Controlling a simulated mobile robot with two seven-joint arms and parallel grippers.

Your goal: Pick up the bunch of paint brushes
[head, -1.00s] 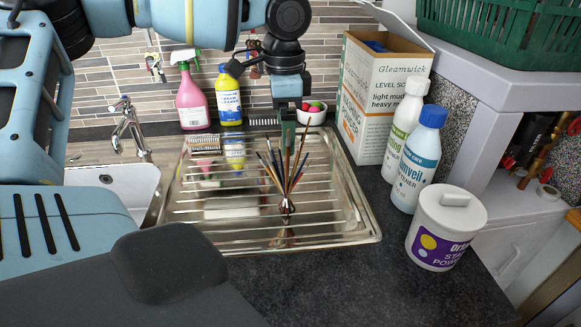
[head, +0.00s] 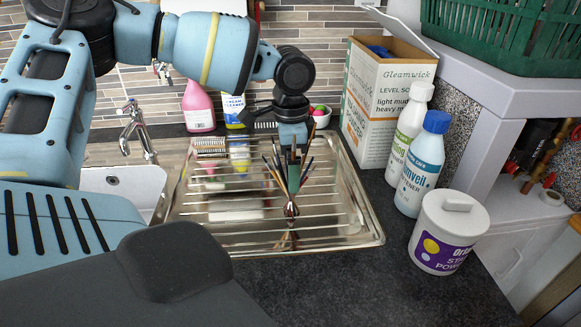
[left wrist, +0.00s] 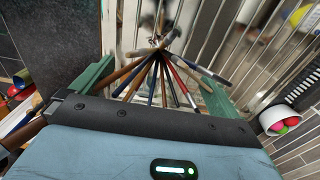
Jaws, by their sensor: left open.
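The bunch of paint brushes (head: 291,207) stands upright on the shiny metal draining board (head: 220,240), gathered at a narrow waist low down with the handles fanning out at the top. My left gripper (head: 291,172) points down over the bunch, its green fingers at the height of the fanned handles. In the left wrist view the brushes (left wrist: 158,62) lie between the two open fingers of the left gripper (left wrist: 160,88). The brushes look apart from the fingers, though some handle ends are close to the right one. My right gripper is not in view.
The front worktop is clear.

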